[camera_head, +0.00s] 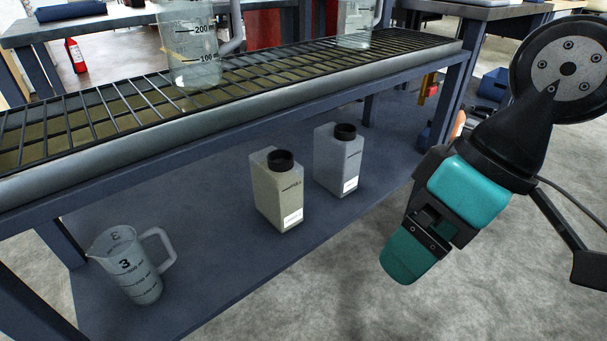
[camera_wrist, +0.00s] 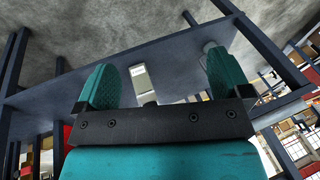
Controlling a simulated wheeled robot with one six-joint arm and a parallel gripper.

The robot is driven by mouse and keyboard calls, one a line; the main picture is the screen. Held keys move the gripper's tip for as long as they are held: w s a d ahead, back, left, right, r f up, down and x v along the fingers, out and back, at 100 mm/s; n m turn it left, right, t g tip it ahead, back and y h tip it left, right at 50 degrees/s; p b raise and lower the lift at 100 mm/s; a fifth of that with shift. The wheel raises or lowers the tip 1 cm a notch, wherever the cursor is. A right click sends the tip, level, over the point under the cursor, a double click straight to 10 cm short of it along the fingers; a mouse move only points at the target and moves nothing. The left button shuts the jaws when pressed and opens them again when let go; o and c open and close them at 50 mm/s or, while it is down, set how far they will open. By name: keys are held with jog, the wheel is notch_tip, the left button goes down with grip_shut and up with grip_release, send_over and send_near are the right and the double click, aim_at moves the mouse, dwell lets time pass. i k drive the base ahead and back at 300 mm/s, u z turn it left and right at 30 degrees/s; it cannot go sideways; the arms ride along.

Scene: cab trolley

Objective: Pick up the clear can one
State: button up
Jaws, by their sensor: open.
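Two square cans with black caps stand upright on the blue lower shelf (camera_head: 200,235). One is clear and greyish (camera_head: 338,165); the other, left and nearer, is yellowish (camera_head: 276,197). I cannot read a "one" on either. My gripper (camera_head: 408,258) hangs open and empty over the floor, right of the shelf and apart from both cans. In the wrist view, its teal fingers (camera_wrist: 162,78) are spread, with a pale can (camera_wrist: 143,82) beyond, between them in the picture. I cannot tell which can that is. The gripper body hides part of the shelf there.
A clear jug marked 3 (camera_head: 130,265) stands at the lower shelf's left. The grated upper shelf (camera_head: 120,105) overhangs the cans and holds two clear vessels (camera_head: 188,45) (camera_head: 356,22). A table leg (camera_head: 455,95) stands behind my gripper.

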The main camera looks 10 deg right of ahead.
aim_at(338, 149)
jog(key=z, duration=0.5)
jog(key=k, duration=1.2)
jog(key=z, duration=0.9)
jog(key=i, duration=1.05)
jog(key=u, duration=0.95)
jog(key=i, duration=0.7)
jog(key=u, duration=0.45)
